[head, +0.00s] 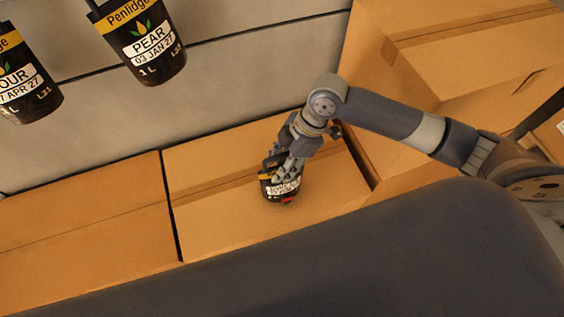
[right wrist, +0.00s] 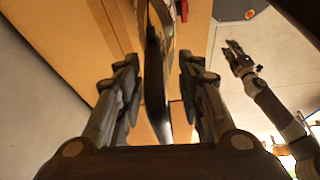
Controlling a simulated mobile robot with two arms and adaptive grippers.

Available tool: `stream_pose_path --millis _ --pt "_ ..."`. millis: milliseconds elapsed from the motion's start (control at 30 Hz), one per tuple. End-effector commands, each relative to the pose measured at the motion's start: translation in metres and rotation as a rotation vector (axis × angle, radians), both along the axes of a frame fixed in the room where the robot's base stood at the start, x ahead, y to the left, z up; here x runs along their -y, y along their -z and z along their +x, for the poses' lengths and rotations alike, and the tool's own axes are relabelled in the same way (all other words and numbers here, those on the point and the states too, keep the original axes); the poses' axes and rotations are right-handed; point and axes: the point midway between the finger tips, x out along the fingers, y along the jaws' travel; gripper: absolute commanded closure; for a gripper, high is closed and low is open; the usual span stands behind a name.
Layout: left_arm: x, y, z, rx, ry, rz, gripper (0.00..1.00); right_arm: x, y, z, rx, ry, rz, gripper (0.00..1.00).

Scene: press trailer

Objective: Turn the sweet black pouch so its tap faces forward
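A small black pouch (head: 283,188) with a white label band and a red tap (head: 287,200) stands on a cardboard box. Its label is too small to read, and my gripper covers its upper part. The tap is on the side toward the bottom of the head view. My right gripper (head: 285,170) is at the pouch from above. In the right wrist view the pouch (right wrist: 155,75) is edge-on between the two fingers, with gaps showing on both sides. My left gripper (right wrist: 237,55) shows only in the right wrist view, away from the pouch, its fingers apparently spread.
Two larger black pouches, one marked PEAR (head: 147,45) and one partly cut off (head: 22,80), are at the upper left near the pale wall (head: 240,75). Closed cardboard boxes (head: 85,235) lie side by side below the wall. Taller boxes (head: 470,60) stand at the right.

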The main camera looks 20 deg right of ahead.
Motion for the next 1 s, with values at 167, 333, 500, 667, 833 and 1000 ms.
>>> stream_pose_path --millis 167,333,500,667,833,1000 --pt "0.000 0.000 0.000 0.000 0.000 0.000 0.72 0.001 0.001 -0.001 -0.002 0.000 -0.002 0.64" --pt "-0.002 0.001 -0.002 -0.002 0.000 0.002 0.72 0.003 -0.002 -0.001 -0.004 0.001 -0.006 0.64" --pt "-0.001 0.000 -0.001 -0.001 0.000 0.001 0.72 0.014 -0.027 0.001 0.001 0.002 -0.005 0.64" --pt "-0.001 0.000 0.000 -0.001 0.000 0.001 0.72 0.027 -0.060 0.001 0.003 0.001 -0.005 0.64" --pt "0.000 0.000 0.000 0.000 0.000 0.000 0.72 0.039 -0.089 0.001 0.002 0.001 -0.003 0.64" --pt "0.000 0.000 0.000 0.000 0.000 0.000 0.72 0.046 -0.106 0.001 0.000 0.001 -0.002 0.64"
